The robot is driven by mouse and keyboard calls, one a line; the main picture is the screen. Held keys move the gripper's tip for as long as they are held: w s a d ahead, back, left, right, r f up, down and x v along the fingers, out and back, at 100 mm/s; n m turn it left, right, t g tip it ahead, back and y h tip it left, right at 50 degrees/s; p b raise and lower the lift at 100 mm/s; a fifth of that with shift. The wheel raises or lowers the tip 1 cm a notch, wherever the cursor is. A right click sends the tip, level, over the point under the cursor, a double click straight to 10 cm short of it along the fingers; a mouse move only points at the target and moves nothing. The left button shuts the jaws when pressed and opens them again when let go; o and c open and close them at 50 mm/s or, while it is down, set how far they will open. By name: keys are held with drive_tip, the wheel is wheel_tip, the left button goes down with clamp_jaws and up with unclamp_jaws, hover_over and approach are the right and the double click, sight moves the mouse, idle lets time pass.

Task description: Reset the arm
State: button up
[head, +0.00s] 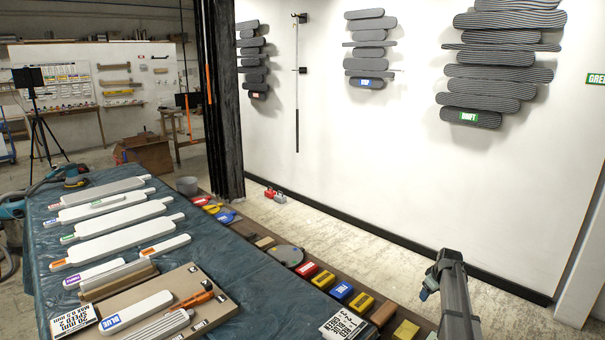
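My arm (457,300) rises from the bottom edge at the lower right, in front of the white wall and beside the narrow shelf. A small grey-blue part at its upper left (430,283) may belong to my gripper, but the fingers are not clear. I cannot see whether it is open or shut, or whether it holds anything. No object is seen hanging from the arm.
A blue-covered table (225,248) at the left bears several white paddles. A brown shelf (262,229) with coloured blocks runs along its right side. Wall reliefs (500,65) hang on the white wall. A black post (222,110) stands behind the table. Floor near the wall is mostly clear.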

drive_tip(key=s+d+f+m+h, duration=0.1)
drive_tip(key=s+d+f+m, duration=0.25)
drive_tip(key=s+d, duration=0.7)
drive_tip(key=s+d+f+m+h, duration=0.1)
drive_tip(key=s+d+f+m, duration=0.35)
drive_tip(key=d, duration=0.85)
drive_tip(key=s+f+m+h, duration=0.1)
drive_tip(key=s+f, duration=0.6)
drive_tip(key=s, duration=0.5)
drive_tip(key=s+a+f+n+g, duration=0.4)
drive_tip(key=s+a+f, duration=1.3)
drive_tip(key=a+f, duration=0.15)
drive_tip(key=s+a+f+g+y, duration=0.1)
drive_tip(key=s+a, duration=0.2)
drive_tip(key=a, duration=0.7)
drive_tip(key=s+a+f+g+y, duration=0.1)
drive_tip(key=s+a+g+y, duration=0.1)
drive_tip(key=a, duration=0.7)
drive_tip(key=s+a+r+g, duration=0.2)
drive_tip(key=s+a+g, duration=0.2)
drive_tip(key=s+a, duration=0.8)
drive_tip(key=a, duration=0.3)
drive_tip(key=shift+m, duration=0.3)
